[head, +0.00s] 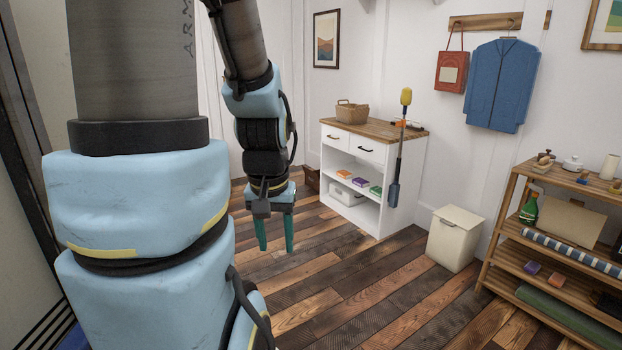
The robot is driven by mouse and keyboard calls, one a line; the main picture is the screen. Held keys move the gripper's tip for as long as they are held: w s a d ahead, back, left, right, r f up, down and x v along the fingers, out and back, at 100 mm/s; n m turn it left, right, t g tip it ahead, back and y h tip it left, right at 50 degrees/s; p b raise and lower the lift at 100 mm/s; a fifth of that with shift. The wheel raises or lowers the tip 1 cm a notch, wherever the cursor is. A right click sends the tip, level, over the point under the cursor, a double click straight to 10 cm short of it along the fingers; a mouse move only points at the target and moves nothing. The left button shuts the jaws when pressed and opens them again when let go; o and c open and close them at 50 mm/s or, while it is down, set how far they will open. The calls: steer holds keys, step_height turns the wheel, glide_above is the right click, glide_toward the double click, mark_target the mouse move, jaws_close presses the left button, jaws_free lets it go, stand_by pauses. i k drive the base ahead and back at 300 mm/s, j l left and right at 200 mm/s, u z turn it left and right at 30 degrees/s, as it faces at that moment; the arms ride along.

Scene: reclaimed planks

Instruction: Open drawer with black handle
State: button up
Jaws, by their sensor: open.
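A white cabinet (368,214) with a wooden top stands against the back wall, with two drawers side by side under the top. The right drawer (374,157) has a black handle (365,148). The left drawer (328,131) has a handle (334,136) that looks brownish. Both drawers look shut. My gripper (275,246) hangs with its teal fingers pointing down, open and empty. It is left of the cabinet in the picture, lower than the drawers and apart from them.
A wicker basket (352,113) stands on the cabinet top. A long yellow-topped tool (399,150) is at the cabinet's right side. A cream bin (453,240) and a wooden rack (510,240) stand right. The plank floor before the cabinet is clear.

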mark_target(374, 150)
steer(key=i+j+u, duration=0.1)
steer(key=i, duration=0.5)
steer(key=i+u, duration=0.1)
steer(key=i, duration=0.5)
steer(key=i+u, duration=0.1)
steer(key=i, duration=0.45)
steer(key=i+u, duration=0.1)
steer(key=i, duration=0.5)
steer(key=i+l+u, duration=0.15)
steer(key=i, duration=0.45)
steer(key=i+l+u, duration=0.1)
steer(key=i, duration=0.5)
steer(key=l, duration=0.1)
